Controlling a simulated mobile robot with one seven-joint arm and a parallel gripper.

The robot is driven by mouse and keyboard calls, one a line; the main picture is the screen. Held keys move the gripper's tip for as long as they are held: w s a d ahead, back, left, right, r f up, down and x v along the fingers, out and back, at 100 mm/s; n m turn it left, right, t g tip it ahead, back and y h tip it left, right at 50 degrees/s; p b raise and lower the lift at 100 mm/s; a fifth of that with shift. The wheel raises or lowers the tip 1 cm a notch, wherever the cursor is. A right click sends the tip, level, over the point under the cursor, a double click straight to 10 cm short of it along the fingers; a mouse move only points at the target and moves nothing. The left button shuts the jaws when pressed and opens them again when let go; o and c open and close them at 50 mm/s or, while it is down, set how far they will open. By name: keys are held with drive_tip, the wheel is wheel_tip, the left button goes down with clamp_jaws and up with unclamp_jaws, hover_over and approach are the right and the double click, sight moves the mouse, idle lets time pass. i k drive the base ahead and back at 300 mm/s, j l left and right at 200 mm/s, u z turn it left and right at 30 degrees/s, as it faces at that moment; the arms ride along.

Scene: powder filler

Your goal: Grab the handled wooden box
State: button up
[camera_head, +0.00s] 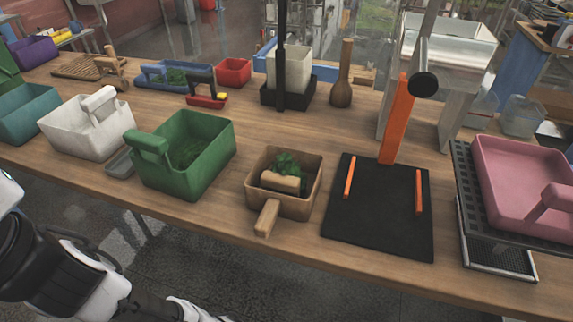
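The handled wooden box (311,195) is a small, square, open brown box near the front edge of the table. Its light wooden handle (267,218) sticks out from the front wall toward the table edge. Green leafy stuff (286,163) and a short wooden block-like piece (280,182) lie inside it. White and black links of my arm show at the lower left, below the table and apart from the box. My gripper's fingers cannot be made out in this view.
A green handled bin (213,160) stands left of the box, with a white handled bin (62,131) farther left. A black plate (377,222) with orange bars and an upright orange post (397,122) is close on the right. A pink tray (505,165) sits far right. Bare wood (262,118) lies behind the box.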

sight(272, 203)
drive_tip(key=k+l+u, duration=0.2)
drive_tip(key=l, duration=0.2)
drive_tip(key=l+u, duration=0.2)
drive_tip(key=l, duration=0.25)
drive_tip(key=k+l+u, duration=0.2)
drive_tip(key=l, duration=0.15)
